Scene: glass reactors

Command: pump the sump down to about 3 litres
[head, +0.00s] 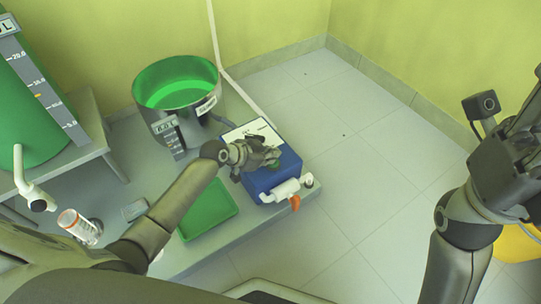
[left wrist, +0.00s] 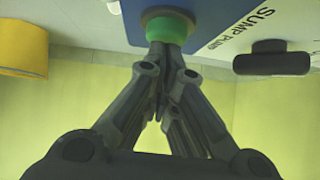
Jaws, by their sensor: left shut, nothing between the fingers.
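The sump is a round grey metal tub (head: 205,100) with green liquid (head: 178,92) inside; a scale plate (head: 168,137) stands at its front, its level too small to read. The blue sump pump box (head: 262,181) is to its right, with a green button (left wrist: 172,28) in a brown ring in the left wrist view. My left gripper (head: 270,160) is shut and empty over the box. Its fingertips (left wrist: 165,48) are at the button, apparently touching it; whether it is pressed in I cannot tell. My right gripper (head: 525,125) is at the right edge, its fingers unclear.
A white valve body with an orange handle (head: 295,203) sits at the pump's front. A green tray (head: 207,209) lies left of it on the low bench. A large green tank (head: 32,110) with a scale stands at far left.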

